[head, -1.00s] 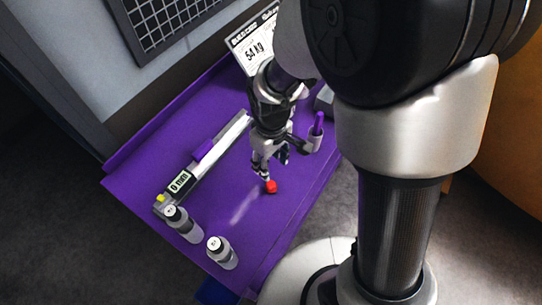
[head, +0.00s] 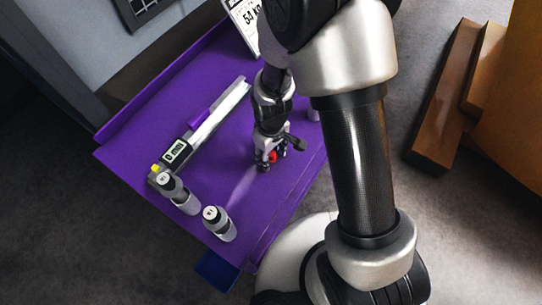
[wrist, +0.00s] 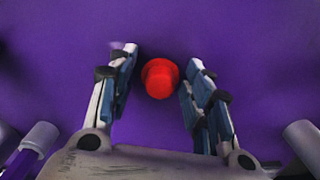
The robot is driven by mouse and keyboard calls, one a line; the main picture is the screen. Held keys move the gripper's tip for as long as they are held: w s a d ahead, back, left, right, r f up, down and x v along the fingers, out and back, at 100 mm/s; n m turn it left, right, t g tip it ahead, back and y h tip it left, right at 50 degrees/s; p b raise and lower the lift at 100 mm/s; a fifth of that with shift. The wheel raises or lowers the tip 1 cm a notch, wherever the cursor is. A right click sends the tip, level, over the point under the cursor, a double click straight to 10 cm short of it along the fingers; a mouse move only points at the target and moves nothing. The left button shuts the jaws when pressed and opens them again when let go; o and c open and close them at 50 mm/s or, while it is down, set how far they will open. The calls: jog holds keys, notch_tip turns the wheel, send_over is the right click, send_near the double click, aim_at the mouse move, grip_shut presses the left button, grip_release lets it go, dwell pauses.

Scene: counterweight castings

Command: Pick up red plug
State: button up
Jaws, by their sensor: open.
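The red plug (head: 273,156) is on the purple tabletop, partly hidden by my gripper in the head view. In the wrist view the red plug (wrist: 160,78) shows whole, a small round red piece with a wider rim. My gripper (head: 269,163) is low over the table at the plug. In the wrist view my gripper (wrist: 158,72) is open, with one finger on each side of the plug near the fingertips. Purple shows between the plug and both fingers, so neither seems to touch it.
The purple table (head: 215,85) has a digital gauge (head: 175,153) on a long rail at its left. A sign reading 54 kg (head: 243,22) stands at the back. Brown blocks (head: 444,92) lie on the floor at right.

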aim_at(271, 153)
jog(key=c, duration=0.7)
jog(key=shift+c, duration=0.2)
notch_tip(271, 153, up, 20)
jog(key=p, duration=0.5)
jog(key=shift+s+f, duration=0.1)
dwell(0.3)
